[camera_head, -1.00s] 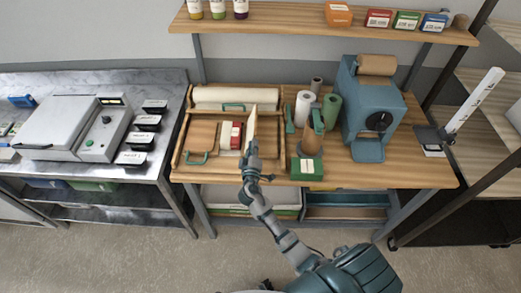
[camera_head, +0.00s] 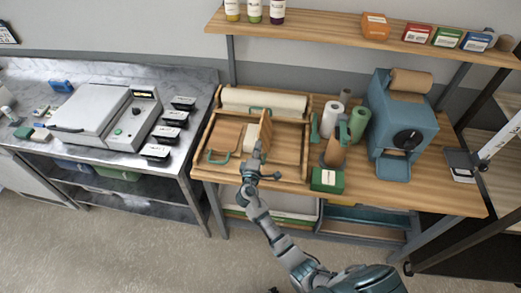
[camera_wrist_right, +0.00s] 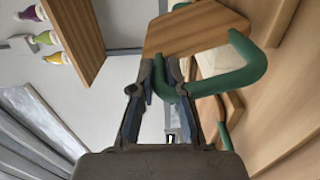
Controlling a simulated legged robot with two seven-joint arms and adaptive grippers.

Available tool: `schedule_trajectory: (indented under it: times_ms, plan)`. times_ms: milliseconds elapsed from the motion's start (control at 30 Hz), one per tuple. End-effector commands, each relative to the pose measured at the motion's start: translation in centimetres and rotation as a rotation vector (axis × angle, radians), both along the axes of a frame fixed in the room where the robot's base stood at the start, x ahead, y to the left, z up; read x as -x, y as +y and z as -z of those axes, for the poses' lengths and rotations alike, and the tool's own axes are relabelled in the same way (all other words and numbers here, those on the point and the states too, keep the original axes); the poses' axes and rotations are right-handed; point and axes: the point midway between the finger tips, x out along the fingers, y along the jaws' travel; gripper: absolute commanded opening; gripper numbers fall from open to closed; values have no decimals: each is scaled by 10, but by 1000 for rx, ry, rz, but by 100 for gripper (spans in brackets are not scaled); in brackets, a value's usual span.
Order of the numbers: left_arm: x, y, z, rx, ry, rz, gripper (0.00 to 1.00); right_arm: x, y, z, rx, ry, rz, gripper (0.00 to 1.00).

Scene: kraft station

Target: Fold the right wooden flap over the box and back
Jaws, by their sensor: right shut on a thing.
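The right wooden flap (camera_head: 265,130) stands steeply over the wooden folding frame (camera_head: 304,150), tilted to the left above the box. My right gripper (camera_head: 251,166) is at its near end. In the right wrist view my right gripper (camera_wrist_right: 168,88) is shut on the flap's green handle (camera_wrist_right: 240,75), with the flap's wooden panel (camera_wrist_right: 195,30) just beyond. A pale part of the box (camera_head: 249,138) shows left of the flap; the rest is hidden behind it. My left gripper is not in view.
A paper roll (camera_head: 263,101) lies behind the frame. A green box (camera_head: 327,180), upright rolls (camera_head: 331,117) and a blue dispenser (camera_head: 402,125) stand on the right. A metal table with a grey machine (camera_head: 107,117) is on the left. A shelf (camera_head: 340,28) hangs above.

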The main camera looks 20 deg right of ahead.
Motion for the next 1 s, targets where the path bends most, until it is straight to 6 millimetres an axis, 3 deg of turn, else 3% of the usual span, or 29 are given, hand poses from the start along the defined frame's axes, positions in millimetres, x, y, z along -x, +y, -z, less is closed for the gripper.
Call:
schedule_trajectory:
  times_ms: [500, 533, 600, 633, 1000]
  plan:
    - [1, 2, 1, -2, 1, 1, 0, -1, 2, 3, -4, 2, -1, 0]
    - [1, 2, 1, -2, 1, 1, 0, -1, 2, 3, -4, 2, -1, 19]
    - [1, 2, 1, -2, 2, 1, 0, -1, 2, 3, -4, 2, -1, 36]
    - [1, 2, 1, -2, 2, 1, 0, -1, 2, 2, -4, 2, -1, 39]
    - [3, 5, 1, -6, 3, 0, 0, 4, 5, 1, -4, 0, -2, 39]
